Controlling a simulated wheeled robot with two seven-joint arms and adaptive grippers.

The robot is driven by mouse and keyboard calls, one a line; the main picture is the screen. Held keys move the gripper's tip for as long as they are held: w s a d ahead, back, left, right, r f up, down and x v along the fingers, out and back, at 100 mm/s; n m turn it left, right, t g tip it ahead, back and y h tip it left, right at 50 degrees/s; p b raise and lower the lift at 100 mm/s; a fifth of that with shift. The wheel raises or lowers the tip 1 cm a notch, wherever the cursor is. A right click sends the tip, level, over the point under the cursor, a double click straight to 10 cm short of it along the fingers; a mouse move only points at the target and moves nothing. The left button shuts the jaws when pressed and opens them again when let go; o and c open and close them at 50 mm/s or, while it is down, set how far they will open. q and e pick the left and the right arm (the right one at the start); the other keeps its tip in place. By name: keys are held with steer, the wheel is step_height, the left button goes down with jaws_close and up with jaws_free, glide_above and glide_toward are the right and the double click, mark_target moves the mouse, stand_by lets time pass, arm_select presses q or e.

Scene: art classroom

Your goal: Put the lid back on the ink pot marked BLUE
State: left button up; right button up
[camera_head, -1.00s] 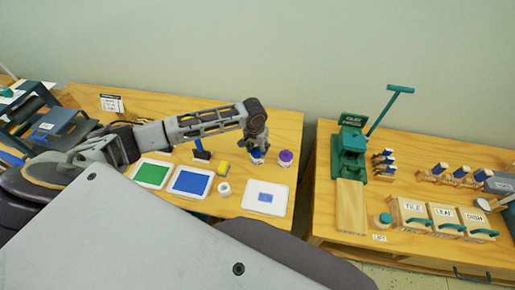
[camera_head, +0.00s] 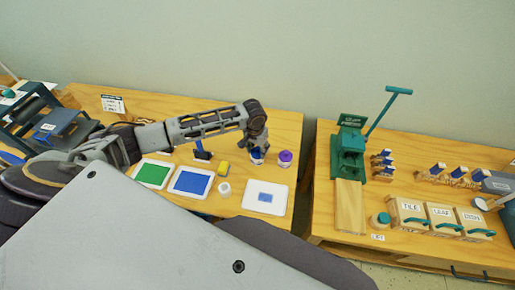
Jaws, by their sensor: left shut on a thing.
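My left gripper (camera_head: 259,141) points down over the back right of the left table. It is shut on a small blue thing, which looks like the blue lid (camera_head: 257,151). A white ink pot (camera_head: 257,160) is directly under the blue lid. The gripper partly hides both, and I cannot tell whether the lid touches the pot or sits level. The label on the pot is too small to read. My right gripper is not in view.
A purple-topped pot (camera_head: 285,158) stands close on the right. Green (camera_head: 153,173) and blue (camera_head: 190,182) pads lie left. A gap separates the right table (camera_head: 325,200).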

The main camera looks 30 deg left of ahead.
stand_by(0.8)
arm_select(q)
steer(key=shift+f+p, duration=0.15)
steer(key=shift+p, duration=0.35)
stand_by(0.7)
steer(key=shift+p, duration=0.55)
stand_by(0.5)
stand_by(0.4)
steer(key=o, duration=0.8)
steer(key=o, duration=0.4)
steer(key=shift+o, duration=0.2)
